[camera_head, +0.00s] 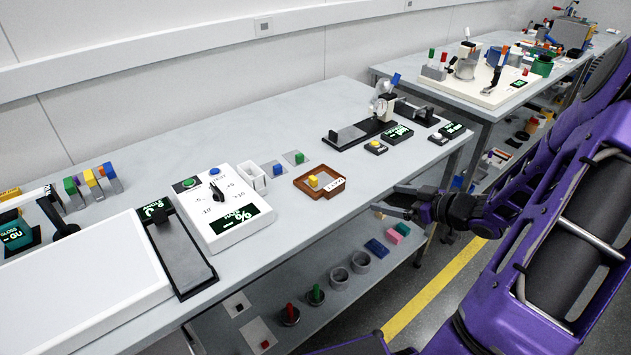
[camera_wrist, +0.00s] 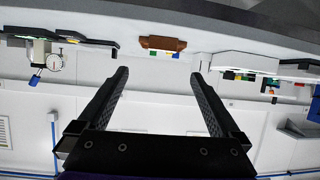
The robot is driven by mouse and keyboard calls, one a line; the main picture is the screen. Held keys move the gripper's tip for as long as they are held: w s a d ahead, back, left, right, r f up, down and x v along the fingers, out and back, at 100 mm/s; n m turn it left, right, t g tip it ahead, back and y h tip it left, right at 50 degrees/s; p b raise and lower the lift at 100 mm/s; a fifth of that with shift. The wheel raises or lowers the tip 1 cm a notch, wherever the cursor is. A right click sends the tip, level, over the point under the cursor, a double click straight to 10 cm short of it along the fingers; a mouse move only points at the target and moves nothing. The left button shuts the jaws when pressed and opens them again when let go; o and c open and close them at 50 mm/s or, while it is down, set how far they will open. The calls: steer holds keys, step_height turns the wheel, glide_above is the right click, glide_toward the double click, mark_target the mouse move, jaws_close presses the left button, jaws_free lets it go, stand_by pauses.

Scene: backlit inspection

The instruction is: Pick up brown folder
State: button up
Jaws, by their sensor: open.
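No flat folder is plain to see. My gripper (camera_head: 385,199) is right of the holder, off the bench's front edge and apart from it. In the wrist view its two fingers (camera_wrist: 158,76) are spread, with nothing between them.
A white control box (camera_head: 225,228) stands left of the holder, with blue and green blocks behind. A black stand with a dial gauge (camera_head: 385,105) is at the back right. The lower shelf (camera_head: 290,285) holds several small parts. Bare bench (camera_head: 385,165) lies right of the holder.

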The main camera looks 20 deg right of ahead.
glide_toward(338, 186)
steer(key=x, duration=0.3)
steer(key=shift+f, duration=0.35)
steer(key=shift+r+b+x, duration=0.2)
steer(key=shift+b+x, duration=0.2)
steer(key=shift+x, duration=2.45)
steer(key=shift+a+r, duration=0.1)
steer(key=c, duration=1.1)
steer(key=shift+r, duration=0.1)
